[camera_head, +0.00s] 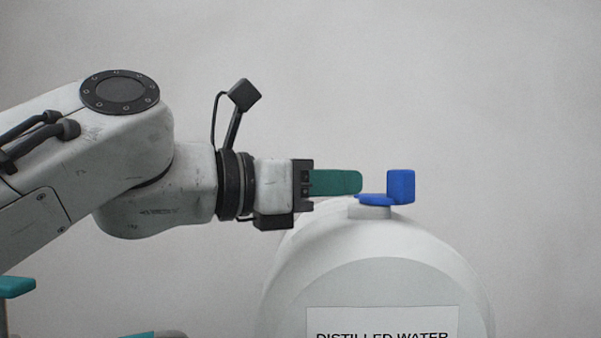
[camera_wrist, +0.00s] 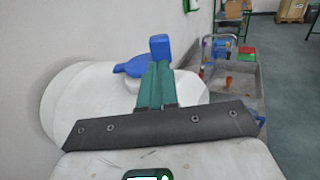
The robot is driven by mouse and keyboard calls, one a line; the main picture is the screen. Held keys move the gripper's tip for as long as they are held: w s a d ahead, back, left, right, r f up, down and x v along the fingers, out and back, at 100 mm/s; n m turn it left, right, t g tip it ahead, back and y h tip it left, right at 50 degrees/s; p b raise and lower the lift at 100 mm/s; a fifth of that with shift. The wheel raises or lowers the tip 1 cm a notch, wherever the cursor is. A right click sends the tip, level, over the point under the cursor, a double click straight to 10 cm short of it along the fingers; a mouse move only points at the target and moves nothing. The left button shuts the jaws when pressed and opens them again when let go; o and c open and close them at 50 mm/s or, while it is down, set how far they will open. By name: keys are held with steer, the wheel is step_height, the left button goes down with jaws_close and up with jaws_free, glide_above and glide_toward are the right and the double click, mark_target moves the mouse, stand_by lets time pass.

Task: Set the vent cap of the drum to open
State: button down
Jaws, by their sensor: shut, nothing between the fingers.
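The white drum (camera_head: 390,265) bears a label reading DISTILLED WATER, and its body also shows in the wrist view (camera_wrist: 75,105). On its top sits the blue vent cap (camera_head: 401,187), with a flat disc and an upright block at its right side. In the wrist view the cap (camera_wrist: 160,46) lies just beyond my fingertips, its disc reaching to the left. My gripper (camera_head: 358,182) has green fingers, shut together with nothing between them. It points level to the right, at about the cap's height. The fingertips are close to the cap's disc; whether they touch it I cannot tell.
A pale wall (camera_head: 500,90) stands behind the drum. In the wrist view a grey cart (camera_wrist: 232,80) with red and green items stands to the right, with a cardboard box (camera_wrist: 292,10) farther back. The floor (camera_wrist: 285,100) at right is clear.

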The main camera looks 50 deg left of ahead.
mark_target(393, 182)
steer(key=shift+p+x, duration=0.6)
steer(key=shift+x, duration=2.15)
steer(key=shift+d, duration=0.1)
